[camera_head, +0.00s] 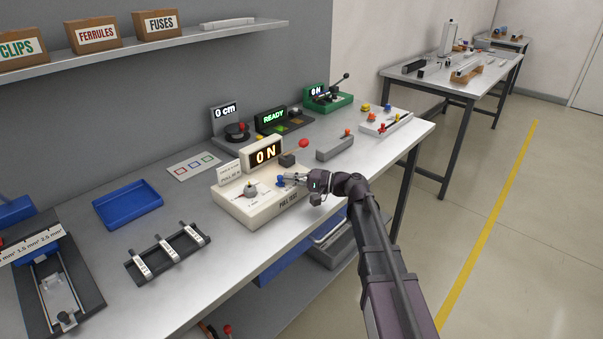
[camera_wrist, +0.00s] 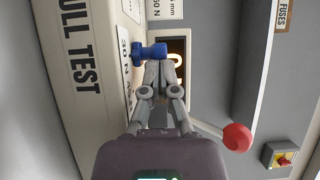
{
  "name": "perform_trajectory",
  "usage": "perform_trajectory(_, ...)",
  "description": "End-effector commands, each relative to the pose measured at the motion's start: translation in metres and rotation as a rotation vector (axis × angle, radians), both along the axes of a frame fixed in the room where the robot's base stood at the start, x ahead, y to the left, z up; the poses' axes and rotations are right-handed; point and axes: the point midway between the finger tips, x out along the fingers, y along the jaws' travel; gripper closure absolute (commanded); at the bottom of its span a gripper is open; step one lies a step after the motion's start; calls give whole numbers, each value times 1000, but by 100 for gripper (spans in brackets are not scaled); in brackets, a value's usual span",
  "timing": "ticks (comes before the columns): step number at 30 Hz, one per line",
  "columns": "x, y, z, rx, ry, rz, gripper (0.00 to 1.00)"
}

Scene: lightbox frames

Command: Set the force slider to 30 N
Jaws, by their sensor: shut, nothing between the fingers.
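The cream pull test unit (camera_head: 245,211) stands on the bench, and its display (camera_head: 265,153) reads 0 N. A blue slider knob (camera_head: 281,181) sits on its top face; it also shows in the wrist view (camera_wrist: 148,52). My gripper (camera_head: 290,179) is shut with nothing between its fingers. In the wrist view its fingertips (camera_wrist: 158,66) are right at the knob and overlap it; I cannot tell whether they touch. The fingers hide part of the scale and display in the wrist view.
A red-ball lever (camera_head: 303,143) rises behind the unit; its ball shows beside my gripper in the wrist view (camera_wrist: 237,137). A grey knob (camera_head: 250,190) is on the unit's left. A READY device (camera_head: 271,119) stands behind. A blue tray (camera_head: 128,204) lies left.

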Motion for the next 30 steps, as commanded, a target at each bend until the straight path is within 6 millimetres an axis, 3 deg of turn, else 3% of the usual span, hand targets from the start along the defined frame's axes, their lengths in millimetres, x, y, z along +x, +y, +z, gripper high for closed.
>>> perform_trajectory(17,-1,-1,0,-1,0,5,100)
perform_trajectory(23,8,-15,0,0,0,2,100)
perform_trajectory(27,17,-31,0,1,1,0,100)
perform_trajectory(30,13,-48,0,1,1,-4,100)
